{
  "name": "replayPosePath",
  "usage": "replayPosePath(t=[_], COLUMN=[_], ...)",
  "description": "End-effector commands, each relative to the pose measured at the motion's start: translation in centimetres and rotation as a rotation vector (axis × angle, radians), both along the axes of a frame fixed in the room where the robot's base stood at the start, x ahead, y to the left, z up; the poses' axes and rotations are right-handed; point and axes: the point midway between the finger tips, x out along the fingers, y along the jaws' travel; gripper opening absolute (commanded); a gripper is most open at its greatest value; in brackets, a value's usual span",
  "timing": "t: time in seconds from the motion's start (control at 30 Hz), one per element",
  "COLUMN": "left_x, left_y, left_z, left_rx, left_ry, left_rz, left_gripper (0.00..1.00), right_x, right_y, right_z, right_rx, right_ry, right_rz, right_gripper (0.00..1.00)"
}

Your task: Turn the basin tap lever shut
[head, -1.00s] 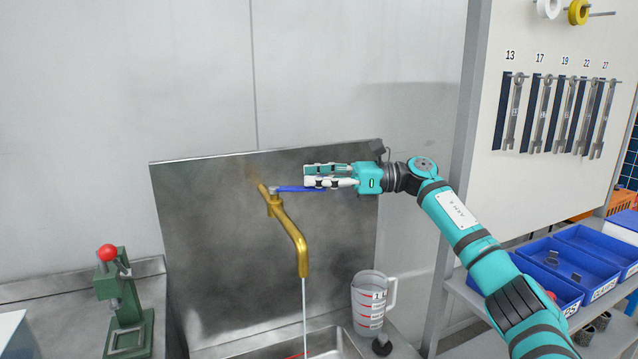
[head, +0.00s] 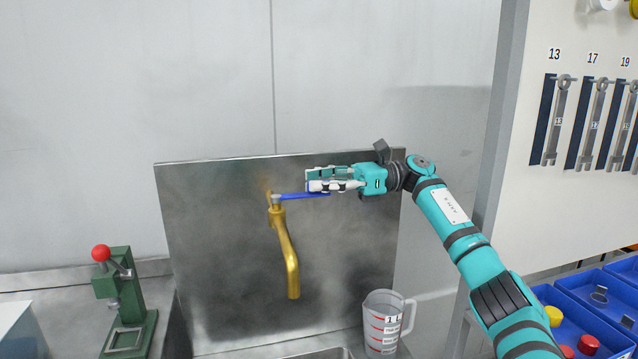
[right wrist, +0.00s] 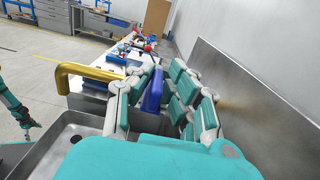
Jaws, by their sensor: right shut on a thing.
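The brass basin tap (head: 287,255) stands out from the metal splashback, with its spout pointing down. Its blue lever (head: 295,196) reaches right from the tap's top, roughly level in the head view. My right gripper (head: 312,182) is shut on the lever's outer end. In the right wrist view the blue lever (right wrist: 152,92) lies between the finger pads, and the brass spout (right wrist: 85,73) shows to the left. No water shows below the spout now. Part of my left arm, with what seems its gripper (right wrist: 27,122), shows small at the left edge; its jaws are unclear.
A clear measuring jug (head: 383,325) stands at the right of the basin (head: 325,354). A green press with a red knob (head: 128,305) stands on the left counter. Blue bins (head: 585,292) and a wrench board (head: 560,215) are at the right.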

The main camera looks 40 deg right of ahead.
Motion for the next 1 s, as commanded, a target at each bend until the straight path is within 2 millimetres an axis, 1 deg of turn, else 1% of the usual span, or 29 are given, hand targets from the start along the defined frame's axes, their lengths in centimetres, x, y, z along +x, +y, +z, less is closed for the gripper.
replayPosePath(t=[0.17, 0.2, 0.3, 0.57, 0.67, 0.77, 1.0], left_x=[0.0, 0.0, 0.0, -0.2, -0.3, -0.2, -0.2], left_y=[-0.1, -0.1, -0.2, -0.2, -0.2, -0.2, -0.2], left_z=[0.0, 0.0, 0.0, 0.0, 0.0, 0.0, 0.0], left_rx=[-0.001, -0.002, -0.001, -0.002, -0.002, -0.002, -0.002], left_ry=[0.0, 0.0, 0.0, 0.003, 0.004, 0.003, 0.003], left_rz=[-0.003, -0.004, -0.005, -0.003, -0.002, -0.002, -0.002], left_gripper=[0.96, 0.96, 0.96, 0.96, 0.96, 0.96, 0.96], right_x=[0.0, 0.0, 0.0, 0.0, 0.0, 0.0, 0.0], right_y=[0.1, 0.1, 0.1, 0.1, 0.1, 0.1, 0.1], right_z=[-0.2, -0.1, -0.1, 0.0, 0.7, 2.2, 6.9], right_rx=[-0.002, -0.002, -0.002, -0.002, -0.001, -0.001, 0.0], right_ry=[0.005, 0.005, 0.004, 0.002, -0.002, -0.005, -0.003], right_rz=[0.001, 0.001, 0.001, 0.001, 0.001, 0.001, 0.001], right_gripper=[0.0, 0.2, 0.33, 0.34, 0.34, 0.34, 0.34])
